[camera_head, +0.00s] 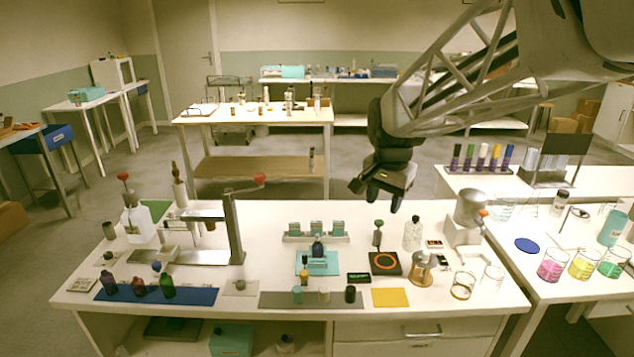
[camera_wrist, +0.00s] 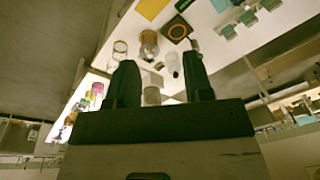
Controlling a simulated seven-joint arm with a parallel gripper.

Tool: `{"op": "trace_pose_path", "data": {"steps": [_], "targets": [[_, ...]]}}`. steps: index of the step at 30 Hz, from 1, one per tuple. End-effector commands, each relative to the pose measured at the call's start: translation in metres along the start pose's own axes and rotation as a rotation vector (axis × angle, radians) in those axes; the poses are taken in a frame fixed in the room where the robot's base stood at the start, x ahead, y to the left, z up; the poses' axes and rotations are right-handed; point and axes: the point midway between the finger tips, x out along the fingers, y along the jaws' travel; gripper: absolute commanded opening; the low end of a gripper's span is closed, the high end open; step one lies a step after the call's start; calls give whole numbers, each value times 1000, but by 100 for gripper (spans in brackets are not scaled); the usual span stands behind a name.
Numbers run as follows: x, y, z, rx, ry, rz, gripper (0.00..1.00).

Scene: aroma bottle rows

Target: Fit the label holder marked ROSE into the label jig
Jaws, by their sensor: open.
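My gripper (camera_head: 384,196) hangs open and empty, high above the back of the white bench. Its two dark fingers also show apart in the wrist view (camera_wrist: 160,82). I cannot read any ROSE mark.
A black pad with an orange ring (camera_head: 385,263), a white bottle (camera_head: 413,233) and an amber-filled glass vessel (camera_head: 423,270) stand right of centre. A metal press (camera_head: 233,230) rises at left. Coloured bottles stand on a blue mat (camera_head: 200,297). A yellow mat (camera_head: 390,297) is bare.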

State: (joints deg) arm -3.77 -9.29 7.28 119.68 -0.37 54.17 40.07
Motion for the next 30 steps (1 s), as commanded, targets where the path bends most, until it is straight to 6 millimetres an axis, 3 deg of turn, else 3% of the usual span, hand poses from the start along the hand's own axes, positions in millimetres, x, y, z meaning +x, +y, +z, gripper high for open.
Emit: {"op": "trace_pose_path", "data": {"steps": [16, 30], "targets": [[61, -106, -85, 284, -33, 29, 47], [139, -192, -143, 528, -53, 63, 47]]}}
